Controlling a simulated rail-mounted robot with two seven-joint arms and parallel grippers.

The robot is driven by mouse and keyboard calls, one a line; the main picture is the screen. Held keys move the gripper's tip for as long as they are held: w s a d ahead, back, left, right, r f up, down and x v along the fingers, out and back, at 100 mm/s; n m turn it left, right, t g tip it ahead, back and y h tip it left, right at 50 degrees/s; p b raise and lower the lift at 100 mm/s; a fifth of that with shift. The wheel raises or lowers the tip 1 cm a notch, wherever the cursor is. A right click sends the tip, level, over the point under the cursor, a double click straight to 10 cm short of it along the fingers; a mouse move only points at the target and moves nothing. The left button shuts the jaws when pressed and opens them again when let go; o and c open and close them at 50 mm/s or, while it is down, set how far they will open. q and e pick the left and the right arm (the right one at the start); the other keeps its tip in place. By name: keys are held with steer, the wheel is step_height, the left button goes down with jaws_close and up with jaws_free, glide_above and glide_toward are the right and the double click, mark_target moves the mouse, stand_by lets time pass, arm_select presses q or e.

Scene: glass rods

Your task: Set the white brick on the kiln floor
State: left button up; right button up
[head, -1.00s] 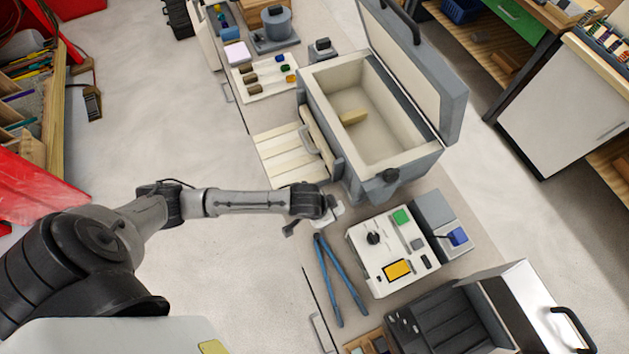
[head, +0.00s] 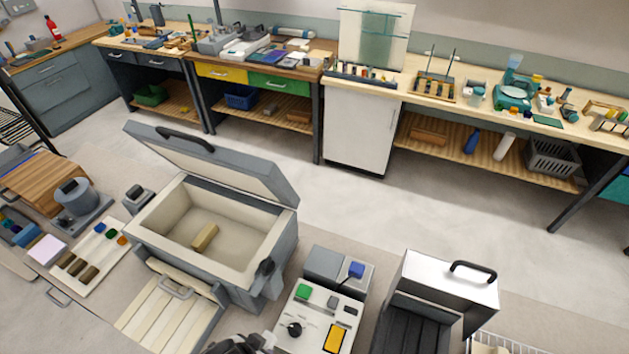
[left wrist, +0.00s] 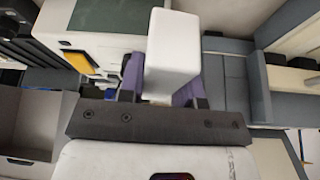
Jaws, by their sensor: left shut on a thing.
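My left gripper (left wrist: 162,82) has its purple fingers shut on the white brick (left wrist: 173,45) in the left wrist view. The brick stands out beyond the fingers. In the head view only a dark part of my left arm shows at the bottom edge, and the brick cannot be made out there. The grey kiln (head: 275,238) stands open, its lid (head: 225,163) raised at the back. Its pale kiln floor (head: 228,252) is visible and carries a tan block (head: 205,237) near the middle. My right gripper is in neither view.
A control box (head: 318,318) with green and yellow buttons stands right of the kiln. A pale slatted panel (head: 155,318) lies before it.

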arm_select(q)
steer(key=w+a+r+p, duration=0.2)
steer(key=w+r+p, duration=0.1)
steer(key=r, duration=0.6)
steer(key=w+a+r+p, duration=0.2)
steer(key=r+p, duration=0.1)
steer(key=r, duration=0.6)
steer(key=w+a+r+p, duration=0.3)
steer(key=r, duration=0.6)
steer(key=shift+w, duration=0.35)
steer(key=shift+d, duration=0.15)
